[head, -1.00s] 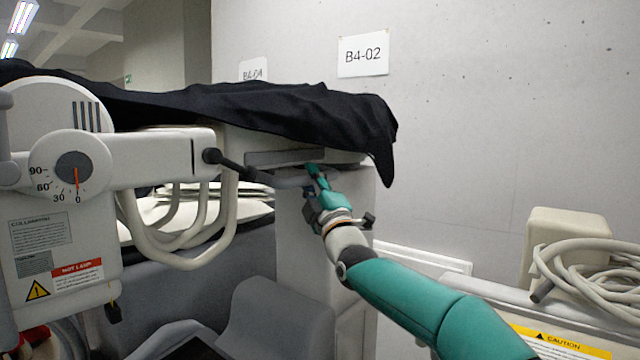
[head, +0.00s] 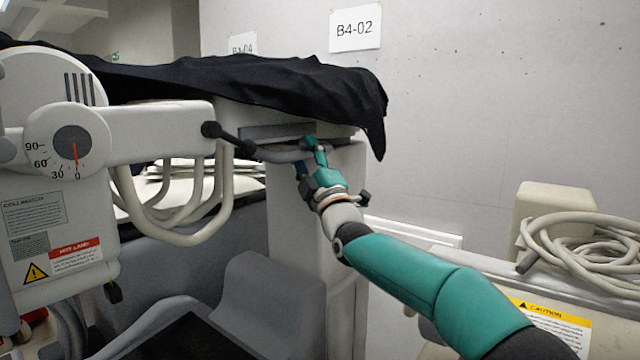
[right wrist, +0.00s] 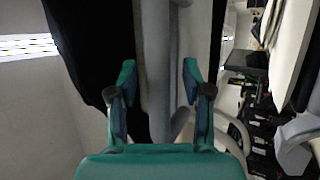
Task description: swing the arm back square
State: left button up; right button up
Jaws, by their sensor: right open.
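The white jointed arm (head: 160,130) runs level to the right from a round dial (head: 75,148). The dial's red pointer points down at the 0 mark. A black lever with a ball end (head: 230,140) and a grey bar (head: 275,155) are at the arm's right end, below a black cover. My right gripper (head: 307,155) is at the right end of that bar. In the right wrist view the open fingers (right wrist: 158,90) stand on either side of the grey bar (right wrist: 158,60), with gaps between. My left gripper is not in view.
The black cloth (head: 250,85) drapes over the cart and hangs at its right end. Looped pale cables (head: 190,205) hang under the arm. A coiled hose (head: 575,240) lies on a cart at right. A concrete wall (head: 500,100) stands behind.

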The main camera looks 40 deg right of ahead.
jog(key=v, duration=1.1)
jog(key=shift+s, duration=0.15)
jog(key=shift+f, duration=0.2)
